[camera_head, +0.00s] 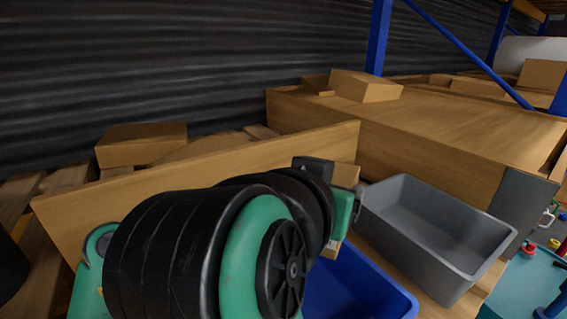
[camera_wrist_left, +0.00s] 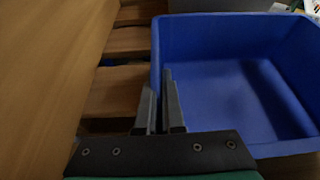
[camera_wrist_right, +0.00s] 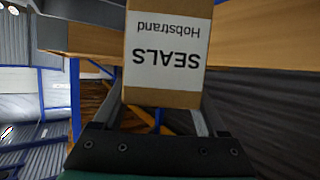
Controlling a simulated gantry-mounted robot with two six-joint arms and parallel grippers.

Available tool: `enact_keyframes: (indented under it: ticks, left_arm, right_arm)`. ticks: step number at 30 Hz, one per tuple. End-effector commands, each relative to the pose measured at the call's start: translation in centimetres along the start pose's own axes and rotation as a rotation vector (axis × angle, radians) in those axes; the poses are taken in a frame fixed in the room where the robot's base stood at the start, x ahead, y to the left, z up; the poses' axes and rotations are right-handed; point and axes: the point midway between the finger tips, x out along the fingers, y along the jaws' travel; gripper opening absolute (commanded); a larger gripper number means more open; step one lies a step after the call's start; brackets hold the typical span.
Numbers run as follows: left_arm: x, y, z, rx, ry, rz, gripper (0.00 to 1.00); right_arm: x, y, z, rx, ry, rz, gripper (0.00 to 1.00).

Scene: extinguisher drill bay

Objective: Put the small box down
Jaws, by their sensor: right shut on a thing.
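The small box (camera_wrist_right: 167,50) is brown cardboard with a white label reading "SEALS Hobstrand", upside down in the right wrist view. My right gripper (camera_wrist_right: 162,105) is shut on it, one finger along each side. In the head view a cardboard piece that looks like this box (camera_head: 345,175) shows behind the black and green arm, which hides much of it. It appears to be above or beside the blue bin (camera_head: 385,290); its height is unclear. My left gripper (camera_wrist_left: 160,100) has its fingers close together with nothing between them, beside the blue bin (camera_wrist_left: 235,85).
A grey bin (camera_head: 435,225) stands right of the blue one. A wooden panel (camera_head: 200,185) runs behind the arm, with a cardboard box (camera_head: 140,145) beyond it. A long wooden surface (camera_head: 450,125) carries another box (camera_head: 365,86). A blue rack post (camera_head: 378,40) stands behind.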

Motion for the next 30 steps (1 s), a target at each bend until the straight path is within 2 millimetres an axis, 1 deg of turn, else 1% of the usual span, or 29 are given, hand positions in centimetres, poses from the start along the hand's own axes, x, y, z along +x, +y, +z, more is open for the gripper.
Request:
enact_keyframes:
  ticks: [1,5,7,12,13,15,22,30]
  left_arm:
    - [0.0,0.0,0.0,0.000,0.001,-0.001,0.00]
    - [0.0,0.0,0.0,0.000,0.001,-0.001,0.00]
    - [0.0,0.0,0.0,0.000,0.001,-0.001,0.00]
    - [0.0,0.0,0.0,0.000,0.001,-0.001,0.00]
    - [0.0,0.0,0.0,0.000,0.001,-0.001,0.00]
    - [0.0,0.0,0.0,0.000,0.001,-0.001,0.00]
    - [0.0,0.0,0.0,0.000,0.001,-0.001,0.00]
    - [0.0,0.0,0.0,0.000,0.001,-0.001,0.00]
  right_arm:
    - [0.3,0.0,0.6,0.001,0.001,0.000,0.05]
    - [0.5,0.0,1.0,0.003,0.003,0.000,0.05]
    - [0.7,0.0,1.6,0.001,0.002,0.001,0.05]
    - [1.8,0.0,4.2,0.000,0.002,0.001,0.05]
    - [1.9,0.1,4.5,0.001,0.002,0.001,0.05]
    - [2.0,0.1,4.8,0.003,0.003,0.001,0.05]
    - [2.1,0.1,4.8,0.003,0.003,0.001,0.05]
    - [2.4,0.1,5.6,0.003,0.002,0.001,0.05]
